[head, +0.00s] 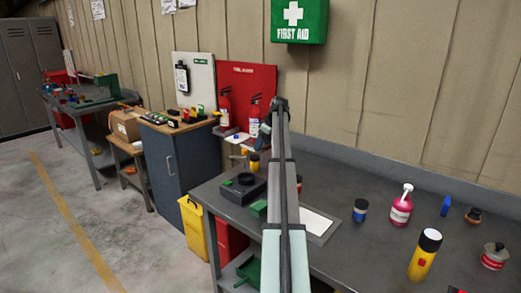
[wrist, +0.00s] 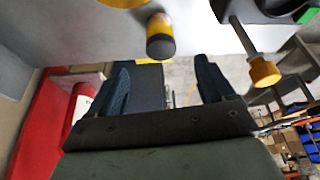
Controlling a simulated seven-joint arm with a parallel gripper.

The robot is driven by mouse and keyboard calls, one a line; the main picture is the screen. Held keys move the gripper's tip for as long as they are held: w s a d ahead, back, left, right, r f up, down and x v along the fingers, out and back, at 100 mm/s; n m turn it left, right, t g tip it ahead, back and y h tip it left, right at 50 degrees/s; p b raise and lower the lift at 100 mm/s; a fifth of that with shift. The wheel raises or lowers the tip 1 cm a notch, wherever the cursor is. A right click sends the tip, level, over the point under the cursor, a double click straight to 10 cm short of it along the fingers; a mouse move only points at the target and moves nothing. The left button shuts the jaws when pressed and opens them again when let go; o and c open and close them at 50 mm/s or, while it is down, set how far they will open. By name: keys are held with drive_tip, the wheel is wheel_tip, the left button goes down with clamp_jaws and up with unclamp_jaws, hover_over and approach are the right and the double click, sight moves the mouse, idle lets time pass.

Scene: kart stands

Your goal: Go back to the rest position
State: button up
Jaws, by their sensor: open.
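My gripper (wrist: 162,64) is open, with its two dark fingers apart and nothing held between them in the wrist view. In the head view my arm reaches out over the grey bench (head: 345,258), and the gripper end is small and partly hidden by the arm. A small yellow bottle with a dark cap stands by the far end of the bench; in the wrist view a yellow-and-black item (wrist: 160,38) is near the fingers without touching them. A rod with a yellow knob (wrist: 264,72) is to the right of the fingers.
On the bench are a black block (head: 243,188), a white sheet (head: 313,222), a blue-labelled jar (head: 360,210), a pink pump bottle (head: 401,207) and a yellow bottle (head: 424,258). Behind are fire extinguishers (head: 225,110), a blue cabinet (head: 180,165) and a first aid box (head: 299,20).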

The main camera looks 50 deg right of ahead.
drive_tip(key=shift+s+r, duration=0.1)
drive_tip(key=shift+r, duration=0.25)
idle(0.4)
